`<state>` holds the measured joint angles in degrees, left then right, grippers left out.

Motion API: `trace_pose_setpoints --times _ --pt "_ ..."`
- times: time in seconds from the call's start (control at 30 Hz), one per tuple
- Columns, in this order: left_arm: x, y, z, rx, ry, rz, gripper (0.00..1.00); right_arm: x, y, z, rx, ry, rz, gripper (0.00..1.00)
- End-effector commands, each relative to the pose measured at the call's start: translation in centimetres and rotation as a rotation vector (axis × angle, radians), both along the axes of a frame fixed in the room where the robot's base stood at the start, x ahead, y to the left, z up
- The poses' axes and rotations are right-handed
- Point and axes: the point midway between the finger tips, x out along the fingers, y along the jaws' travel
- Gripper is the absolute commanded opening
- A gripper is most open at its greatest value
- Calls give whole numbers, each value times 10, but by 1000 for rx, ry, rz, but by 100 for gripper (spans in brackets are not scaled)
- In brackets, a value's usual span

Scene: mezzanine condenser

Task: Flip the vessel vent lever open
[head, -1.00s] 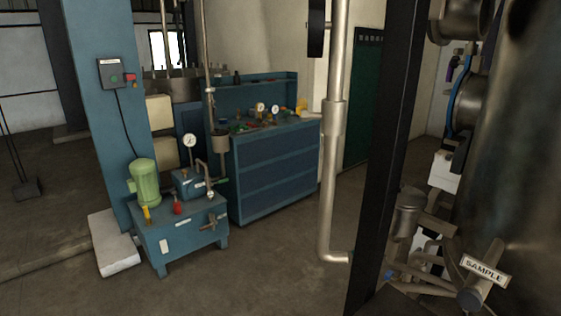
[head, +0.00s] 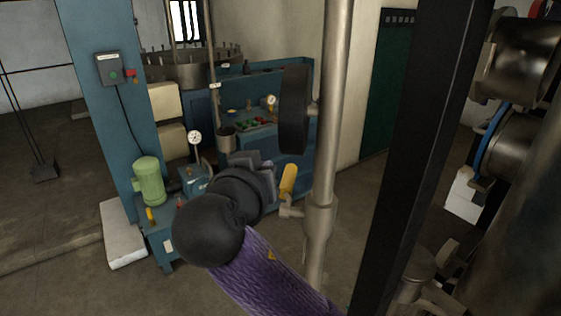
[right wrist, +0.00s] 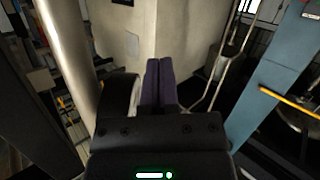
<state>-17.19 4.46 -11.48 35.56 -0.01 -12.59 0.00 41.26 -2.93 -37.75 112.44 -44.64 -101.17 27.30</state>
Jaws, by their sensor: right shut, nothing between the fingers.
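A yellow lever handle (head: 288,181) stands tilted upright on a small valve (head: 291,210) at the side of the grey vertical pipe (head: 328,130); I take it as the vent lever. My right gripper (head: 269,178) is just left of the handle in the head view, shut and empty. Whether it touches the handle cannot be told. In the right wrist view the shut purple fingers (right wrist: 160,86) point forward, and the yellow handle is not clearly visible. My left gripper is not in view.
A round black gauge (head: 294,108) sits on the pipe above the lever; its rim is close beside the fingers in the right wrist view (right wrist: 135,95). A dark post (head: 408,150) stands right of the pipe. A blue pump unit and workbench (head: 290,75) stand behind.

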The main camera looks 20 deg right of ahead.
Motion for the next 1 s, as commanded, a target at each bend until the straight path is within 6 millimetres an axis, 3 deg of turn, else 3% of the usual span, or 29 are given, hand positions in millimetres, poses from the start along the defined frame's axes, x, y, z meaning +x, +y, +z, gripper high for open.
trace_pose_setpoints --times 0.23,0.63,0.8,1.0 --pt "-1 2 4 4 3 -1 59 12 -7 -3 -6 2 -2 0" --pt "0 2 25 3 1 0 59 86 -46 -22 -5 4 -2 0" --pt "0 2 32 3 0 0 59 85 -51 -50 -5 6 0 0" --pt "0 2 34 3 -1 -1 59 83 -53 -64 -2 4 2 0"
